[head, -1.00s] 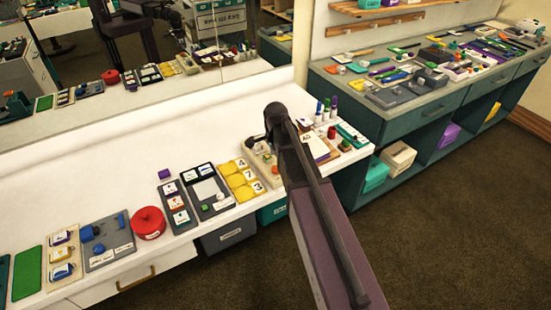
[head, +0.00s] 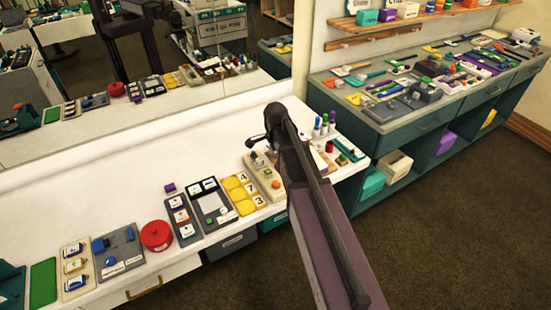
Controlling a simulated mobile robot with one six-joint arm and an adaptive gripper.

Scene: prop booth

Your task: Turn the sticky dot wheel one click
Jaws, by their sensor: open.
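I cannot tell for sure which item is the sticky dot wheel. A round red item with a raised top (head: 156,235) stands at the front of the white counter and is apart from my arm. A beige board (head: 250,159) with small parts on it lies beside the end of my arm, partly covered by it. My gripper (head: 254,141) is over the counter near this board. Only a small dark part of it shows at the left of the arm's end; the fingertips are mostly hidden. No held object shows.
Yellow number tiles (head: 241,187), dark grey boards (head: 118,252) and a green mat (head: 43,282) line the counter front. Upright markers (head: 324,124) stand right of my arm. A mirror backs the counter. Its rear strip is clear. A teal bench (head: 420,122) stands at the right.

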